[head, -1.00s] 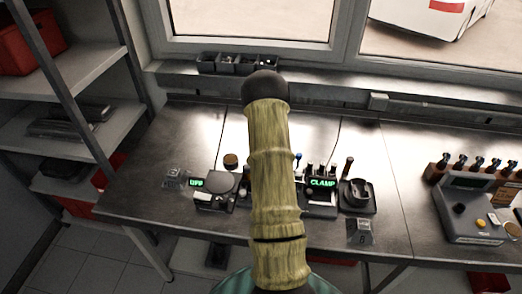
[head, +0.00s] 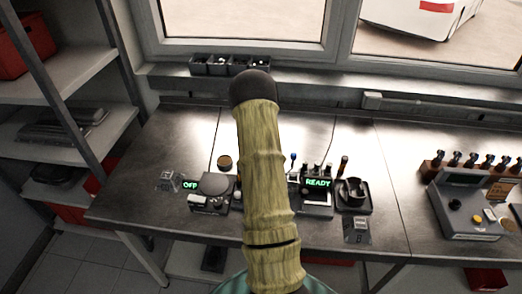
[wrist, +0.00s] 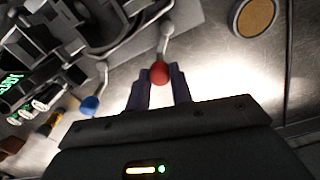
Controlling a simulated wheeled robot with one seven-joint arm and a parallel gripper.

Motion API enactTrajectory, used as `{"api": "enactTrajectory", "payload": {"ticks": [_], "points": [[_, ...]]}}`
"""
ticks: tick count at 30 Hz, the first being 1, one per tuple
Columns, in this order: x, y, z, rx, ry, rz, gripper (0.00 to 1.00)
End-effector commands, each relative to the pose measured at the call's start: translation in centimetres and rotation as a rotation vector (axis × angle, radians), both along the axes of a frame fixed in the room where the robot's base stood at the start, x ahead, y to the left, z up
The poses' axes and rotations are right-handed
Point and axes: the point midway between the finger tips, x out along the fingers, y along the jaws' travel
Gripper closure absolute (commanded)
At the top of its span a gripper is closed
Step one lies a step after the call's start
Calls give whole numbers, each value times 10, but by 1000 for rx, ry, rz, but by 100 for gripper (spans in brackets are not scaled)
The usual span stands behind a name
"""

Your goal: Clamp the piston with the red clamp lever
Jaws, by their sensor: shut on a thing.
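In the wrist view, the red ball knob of the clamp lever (wrist: 159,72) is between the two dark fingers of my gripper (wrist: 160,92), which is shut on it. Its pale rod runs up from the knob to the fixture (wrist: 105,25), a dark and grey assembly with ring-shaped parts. I cannot make out the piston with certainty. In the head view, my arm covers my gripper, the red knob and part of the fixture. A green display (head: 318,183) to the right of my arm reads READY.
A blue-knobbed lever (wrist: 90,102) stands left of my gripper in the wrist view. A round brown-topped piece (wrist: 255,17) lies at upper right. On the bench, a unit reading OFF (head: 190,185) is left of my arm, and a grey control box (head: 465,212) is far right.

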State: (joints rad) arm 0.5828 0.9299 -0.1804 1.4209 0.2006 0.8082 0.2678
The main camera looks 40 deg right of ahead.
Motion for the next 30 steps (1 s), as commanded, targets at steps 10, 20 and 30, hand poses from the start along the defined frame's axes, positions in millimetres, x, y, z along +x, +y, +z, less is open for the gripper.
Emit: {"api": "enactTrajectory", "payload": {"ticks": [10,20,30], "points": [[0,0,0,1,0,1,56],[1,0,16,-2,-2,2,56],[1,-1,80,-3,-4,0,56]]}}
